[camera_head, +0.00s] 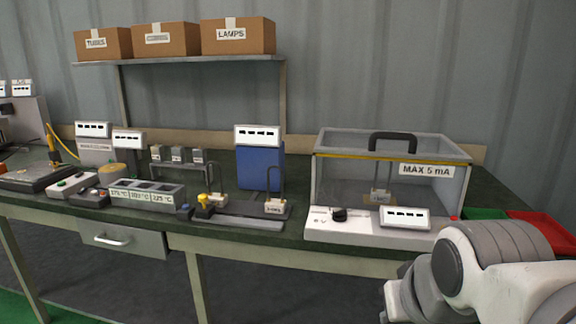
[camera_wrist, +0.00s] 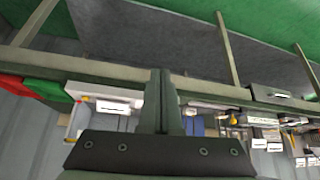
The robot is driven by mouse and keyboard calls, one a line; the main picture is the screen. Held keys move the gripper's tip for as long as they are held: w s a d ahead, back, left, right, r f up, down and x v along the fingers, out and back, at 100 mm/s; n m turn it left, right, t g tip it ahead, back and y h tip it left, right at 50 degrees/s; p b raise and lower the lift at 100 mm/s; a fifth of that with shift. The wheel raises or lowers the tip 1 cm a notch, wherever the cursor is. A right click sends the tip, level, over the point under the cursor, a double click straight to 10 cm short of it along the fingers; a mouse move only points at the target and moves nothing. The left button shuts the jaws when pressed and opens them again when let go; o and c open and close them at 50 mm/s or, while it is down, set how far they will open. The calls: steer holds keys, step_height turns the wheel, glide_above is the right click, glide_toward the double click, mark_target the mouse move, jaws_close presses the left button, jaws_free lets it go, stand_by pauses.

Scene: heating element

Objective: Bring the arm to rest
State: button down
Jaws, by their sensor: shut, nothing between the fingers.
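My gripper shows in the wrist view (camera_wrist: 160,100), its two dark fingers pressed together with nothing between them. The wrist picture is turned upside down, with the bench front edge and the green floor beyond the fingers. In the head view my white and grey arm is folded at the lower right, in front of the bench's right end; the fingertips are not visible there. The gripper appears clear of the bench and its items.
A dark green workbench (camera_head: 290,225) spans the view. On it stand a clear-walled box (camera_head: 335,180) labelled MAX 5 mA, a blue unit (camera_head: 258,167), a slotted block (camera_head: 147,194), and red (camera_head: 545,228) and green (camera_head: 484,213) trays at right. Boxes fill the shelf (camera_head: 180,61).

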steer(key=s+f, duration=0.2)
steer(key=s, duration=0.2)
step_height(320, 180, up, 23)
steer(key=g+p, duration=0.1)
steer(key=p, duration=2.1)
steer(key=shift+a+p, duration=0.2)
steer(key=shift+p, duration=0.15)
steer(key=shift+f, duration=0.15)
